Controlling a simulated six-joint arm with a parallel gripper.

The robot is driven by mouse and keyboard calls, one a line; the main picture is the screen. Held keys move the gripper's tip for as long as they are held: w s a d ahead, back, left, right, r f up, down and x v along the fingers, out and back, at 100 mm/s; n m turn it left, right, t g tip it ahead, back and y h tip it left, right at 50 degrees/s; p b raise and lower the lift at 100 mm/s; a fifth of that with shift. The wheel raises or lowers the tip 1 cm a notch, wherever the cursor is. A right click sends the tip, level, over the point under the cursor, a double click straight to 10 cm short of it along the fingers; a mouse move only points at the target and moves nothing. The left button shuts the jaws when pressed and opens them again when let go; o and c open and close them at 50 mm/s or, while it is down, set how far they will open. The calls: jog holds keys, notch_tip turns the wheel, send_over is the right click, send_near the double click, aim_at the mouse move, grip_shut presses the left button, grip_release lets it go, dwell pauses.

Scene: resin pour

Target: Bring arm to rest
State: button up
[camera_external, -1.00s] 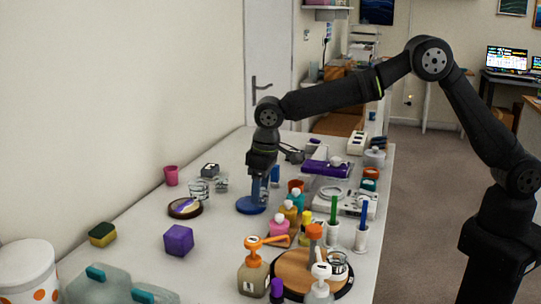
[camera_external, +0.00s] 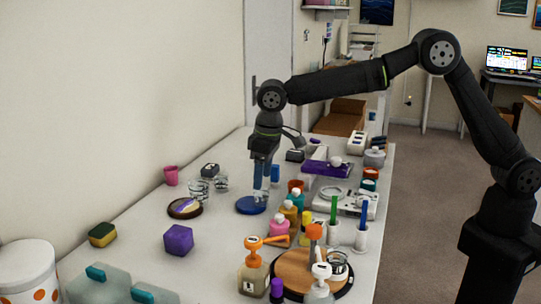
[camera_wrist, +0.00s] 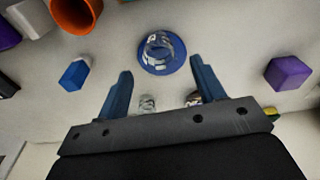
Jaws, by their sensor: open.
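My gripper (camera_external: 262,192) hangs pointing down above the blue round coaster (camera_external: 248,207). Its two blue fingers are apart with nothing between them in the wrist view (camera_wrist: 161,72). A clear glass (camera_wrist: 159,50) stands on the blue coaster (camera_wrist: 176,66), just beyond the fingertips in the wrist view. In the external view the glass is mostly hidden behind and between the fingers. My arm is stretched out over the table.
Left of the gripper are clear glasses (camera_external: 198,191), a dark round dish (camera_external: 185,208) and a purple block (camera_external: 178,240). Several bottles, including a pump bottle (camera_external: 253,275), crowd the right. A purple tray (camera_external: 328,168) lies behind. Table (camera_external: 130,235) between is partly clear.

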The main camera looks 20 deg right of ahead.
jog(key=f, duration=0.5)
jog(key=shift+w+a+f, duration=0.2)
jog(key=shift+f, duration=0.1)
jog(key=shift+a+r, duration=0.15)
jog(key=shift+r, duration=0.1)
notch_tip(320, 180, up, 4)
jog(key=shift+f, duration=0.15)
jog(key=w+d+r, duration=0.6)
jog(key=d+r, duration=0.1)
jog(key=d, duration=0.3)
jog(key=m, duration=0.3)
send_over(261, 191)
jog(key=w+a, duration=0.3)
notch_tip(261, 191, down, 2)
jog(key=s+a+f, duration=0.2)
jog(key=a, duration=0.1)
jog(key=s+a+f, duration=0.2)
jog(key=a, duration=0.1)
jog(key=s+a+f, duration=0.2)
jog(key=a, duration=0.1)
jog(key=shift+s+f, duration=0.35)
jog(key=shift+s+a+f, duration=0.25)
jog(key=shift+a+f, duration=0.1)
jog(key=shift+f, duration=0.4)
